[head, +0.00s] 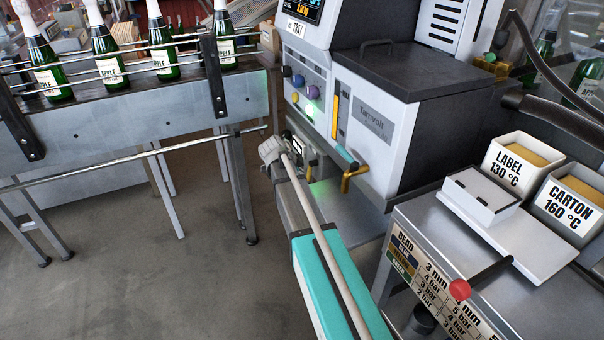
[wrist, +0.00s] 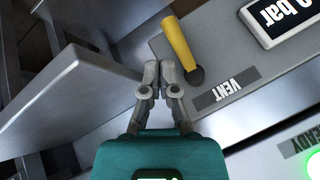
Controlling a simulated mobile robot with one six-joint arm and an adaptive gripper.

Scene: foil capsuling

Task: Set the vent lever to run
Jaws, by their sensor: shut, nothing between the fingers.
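The vent lever (wrist: 180,45) is a yellow handle on a dark pivot in the wrist view. It slants from the pivot to the upper left of that picture. A dark VENT label (wrist: 226,94), upside down here, lies beside the pivot. No run mark is readable. My gripper (wrist: 159,68) is shut and empty, its fingertips just left of the pivot with a small gap to the lever. In the head view my gripper (head: 270,148) is at the lower left side of the white machine (head: 375,125), and the lever there is small and partly hidden.
A bar display (wrist: 285,15) and a lit green READY lamp (wrist: 314,165) are near the lever. The bottle conveyor (head: 130,125) stands left of my gripper. A bench with LABEL (head: 512,165) and CARTON (head: 569,208) bins and a red-knobbed lever (head: 460,290) is at right.

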